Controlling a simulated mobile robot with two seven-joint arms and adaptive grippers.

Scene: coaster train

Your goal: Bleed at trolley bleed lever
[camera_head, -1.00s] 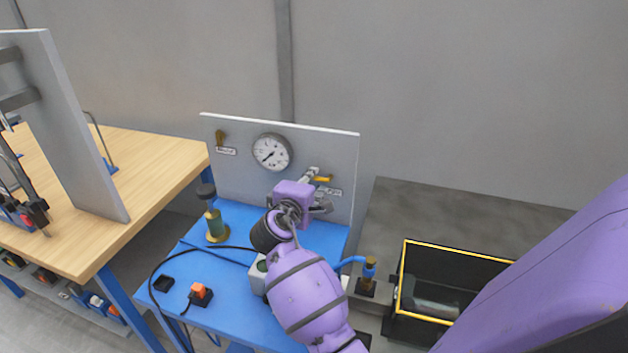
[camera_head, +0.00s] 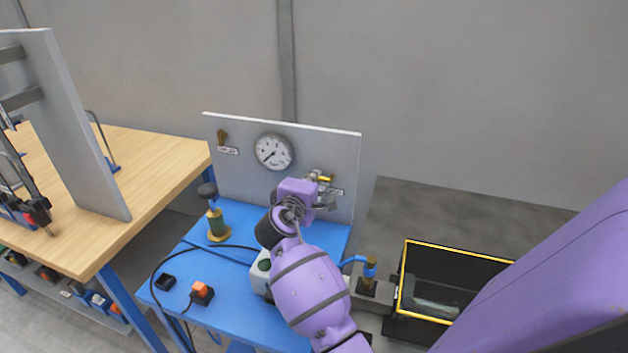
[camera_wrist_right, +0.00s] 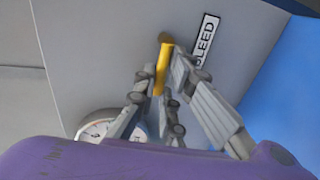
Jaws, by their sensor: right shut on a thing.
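The yellow bleed lever (camera_head: 325,179) is on the right of the upright grey panel (camera_head: 235,180) of the blue trolley. In the right wrist view, the lever (camera_wrist_right: 162,65) lies between the fingers of my right gripper (camera_wrist_right: 161,82), beside the BLEED label (camera_wrist_right: 205,42). My right gripper (camera_head: 322,187) is shut on the lever, reaching up to the panel's face. Its wrist hides part of the panel and label in the head view. The round pressure gauge (camera_head: 274,151) is left of the lever. My left gripper is out of view.
A yellow-rimmed black crate (camera_head: 403,285) stands to the right. A wooden workbench (camera_head: 150,160) is at left.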

